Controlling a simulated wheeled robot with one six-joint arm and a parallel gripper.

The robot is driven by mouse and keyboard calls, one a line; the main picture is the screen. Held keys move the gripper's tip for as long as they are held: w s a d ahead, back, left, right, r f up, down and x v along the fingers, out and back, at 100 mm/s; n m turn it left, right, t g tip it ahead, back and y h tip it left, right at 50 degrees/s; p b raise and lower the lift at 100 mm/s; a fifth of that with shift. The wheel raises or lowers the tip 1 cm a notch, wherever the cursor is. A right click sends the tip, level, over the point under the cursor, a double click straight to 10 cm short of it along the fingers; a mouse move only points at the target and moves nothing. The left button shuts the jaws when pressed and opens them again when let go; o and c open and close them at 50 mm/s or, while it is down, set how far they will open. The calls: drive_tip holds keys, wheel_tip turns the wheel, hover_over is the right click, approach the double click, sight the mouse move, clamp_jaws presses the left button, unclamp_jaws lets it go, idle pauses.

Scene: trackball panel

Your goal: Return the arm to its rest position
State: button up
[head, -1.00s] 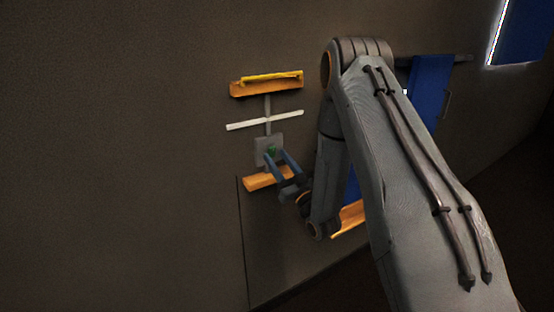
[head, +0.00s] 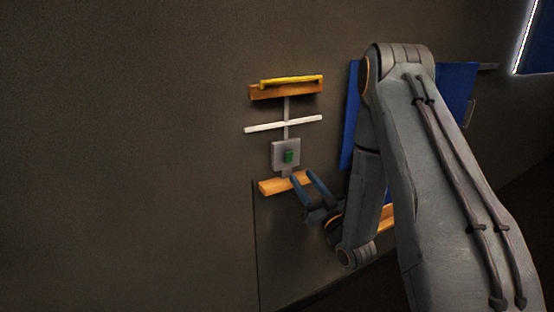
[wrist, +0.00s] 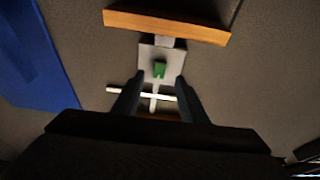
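My gripper (head: 301,178) is in front of the wall in the head view, just below and right of the grey plate (head: 278,158) that carries a small green block (head: 289,156). Its two dark blue fingers are spread apart with nothing between them. In the wrist view, the fingers of my gripper (wrist: 154,77) are apart, and the green block (wrist: 159,69) on its plate shows beyond the gap. My arm is bent, with its elbow high at the right of the head view.
An orange ledge (head: 270,187) sits below the plate. A white bar (head: 262,128) and an upper orange shelf with a yellow strip (head: 291,82) are above it. Blue panels (head: 456,88) stand behind my arm. The wall at left is bare.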

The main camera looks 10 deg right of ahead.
drive_tip(key=s+a+f+m+g+h, duration=0.1)
drive_tip(key=s+g+h, duration=0.5)
drive_tip(key=s+g, duration=1.4)
drive_tip(key=s+a+m, duration=0.1)
drive_tip(key=s+m, duration=0.1)
drive_tip(key=s, duration=0.7)
drive_tip(key=shift+s+f+m+h, duration=0.25)
drive_tip(key=shift+f+m+h, duration=0.05)
